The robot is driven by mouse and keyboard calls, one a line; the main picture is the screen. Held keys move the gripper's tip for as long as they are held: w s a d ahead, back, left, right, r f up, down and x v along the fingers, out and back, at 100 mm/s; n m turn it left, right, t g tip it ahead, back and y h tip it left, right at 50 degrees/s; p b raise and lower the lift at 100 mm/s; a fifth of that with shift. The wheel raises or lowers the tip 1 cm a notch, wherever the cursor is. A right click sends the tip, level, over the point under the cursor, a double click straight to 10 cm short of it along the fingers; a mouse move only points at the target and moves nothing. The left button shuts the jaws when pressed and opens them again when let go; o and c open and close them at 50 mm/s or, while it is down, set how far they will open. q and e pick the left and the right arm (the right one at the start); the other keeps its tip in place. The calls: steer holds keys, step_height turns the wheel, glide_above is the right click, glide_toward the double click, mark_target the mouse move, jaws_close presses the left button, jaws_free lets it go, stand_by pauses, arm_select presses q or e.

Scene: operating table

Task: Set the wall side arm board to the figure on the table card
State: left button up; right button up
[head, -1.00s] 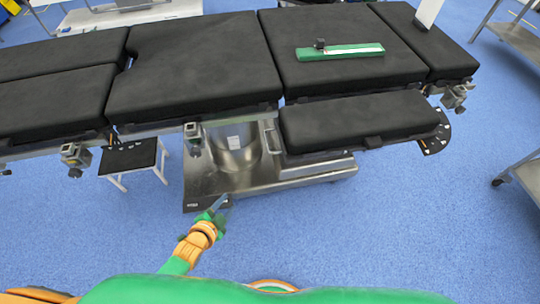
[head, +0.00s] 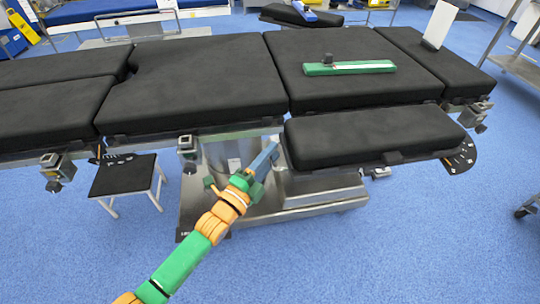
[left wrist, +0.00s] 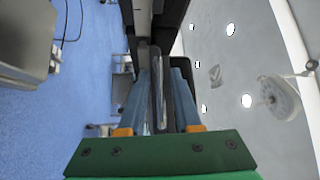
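A near black arm board (head: 375,136) sticks out along the table's front side, with a dark marked dial plate (head: 461,158) at its right end. A second black pad (head: 290,16) lies at the far side, with a small blue thing (head: 305,12) on it. I cannot tell which is the wall side one. A white card (head: 440,24) stands on the table's right section; its figure is not readable. My left gripper (head: 272,152) is just left of the near board. In the left wrist view its blue fingers (left wrist: 158,95) are apart, with a metal strip seen between them.
The black operating table (head: 195,80) spans the view. A green bar with a dark knob (head: 345,69) lies on it. A black-topped step stool (head: 125,177) stands at left, and a metal trolley (head: 515,62) at right. Clear blue floor lies in front.

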arm_select(q)
jaws_close()
stand_by(1.2)
